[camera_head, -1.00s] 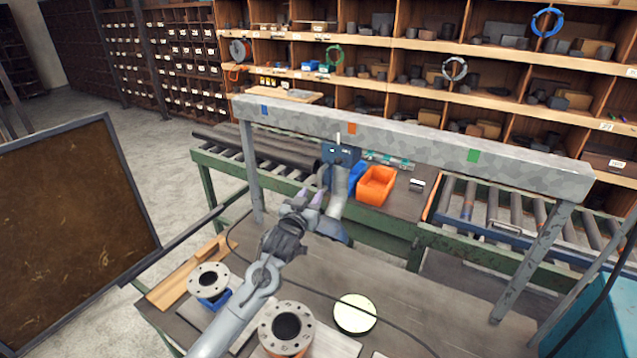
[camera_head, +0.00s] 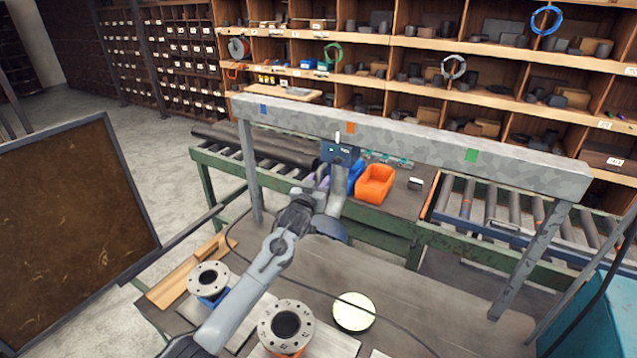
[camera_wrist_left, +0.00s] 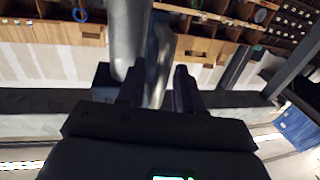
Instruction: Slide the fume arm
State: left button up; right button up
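The fume arm hangs from a blue-grey carriage (camera_head: 338,152) on the long grey overhead beam (camera_head: 420,142). Its grey duct (camera_head: 338,188) drops to a dark hood (camera_head: 328,228) above the bench. The carriage sits just below and left of the beam's orange mark (camera_head: 350,127). My left gripper (camera_head: 318,184) is at the left side of the duct. In the left wrist view its two dark fingers (camera_wrist_left: 160,90) are apart, with the grey duct (camera_wrist_left: 155,55) between or just beyond them; contact cannot be told. My right gripper is not in view.
The beam also has a blue mark (camera_head: 263,109) at left and a green mark (camera_head: 471,155) at right. An orange bin (camera_head: 374,184) stands behind the duct. Flanged pipes (camera_head: 208,278) and a round pale disc (camera_head: 353,312) are on the bench (camera_head: 420,300).

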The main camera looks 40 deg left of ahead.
pick_arm(q)
grip_shut()
